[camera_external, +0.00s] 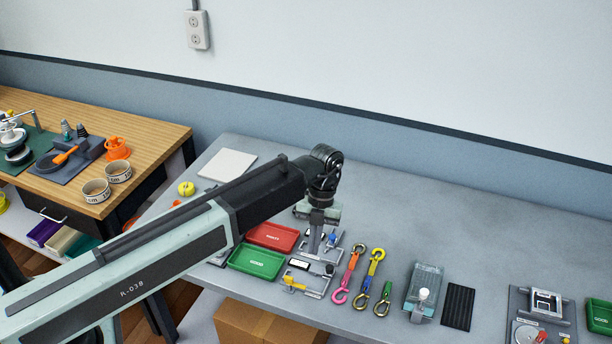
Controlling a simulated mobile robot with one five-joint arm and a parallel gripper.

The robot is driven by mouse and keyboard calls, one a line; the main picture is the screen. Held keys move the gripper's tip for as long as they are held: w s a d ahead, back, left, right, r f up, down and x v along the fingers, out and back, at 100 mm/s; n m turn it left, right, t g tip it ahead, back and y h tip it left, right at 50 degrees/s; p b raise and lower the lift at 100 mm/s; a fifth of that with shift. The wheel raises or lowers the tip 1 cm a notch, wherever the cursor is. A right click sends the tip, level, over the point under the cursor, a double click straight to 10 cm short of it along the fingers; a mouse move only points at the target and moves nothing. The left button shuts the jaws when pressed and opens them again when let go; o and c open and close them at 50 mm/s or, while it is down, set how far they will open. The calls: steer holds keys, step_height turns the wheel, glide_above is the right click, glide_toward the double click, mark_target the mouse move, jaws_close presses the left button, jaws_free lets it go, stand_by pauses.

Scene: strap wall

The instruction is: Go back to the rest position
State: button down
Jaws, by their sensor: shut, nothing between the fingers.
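My gripper (317,217) points down at the end of my arm, above the middle of the grey table (470,250). It is shut with nothing held, close over a small metal fixture (325,240). The fingertips are small here and partly merge with the fixture behind them. My arm reaches in from the lower left and hides part of the table.
A red tray (271,236) and a green tray (256,262) lie left of my gripper. Pink and yellow hooked straps (376,262) lie to the right, then a clear box (424,287) and a black ribbed mat (458,307). The table's back right is clear.

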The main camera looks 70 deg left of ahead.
steer(key=s+d+f+n+t+y, duration=0.1)
steer(key=s+d+n, duration=0.3)
steer(key=d+n, duration=0.4)
steer(key=s+d+n+t+y, duration=0.1)
steer(key=s+d+n, duration=0.3)
steer(key=d+n, duration=0.5)
steer(key=n, duration=0.8)
steer(key=shift+d+f+b, duration=0.3)
steer(key=shift+f, duration=0.05)
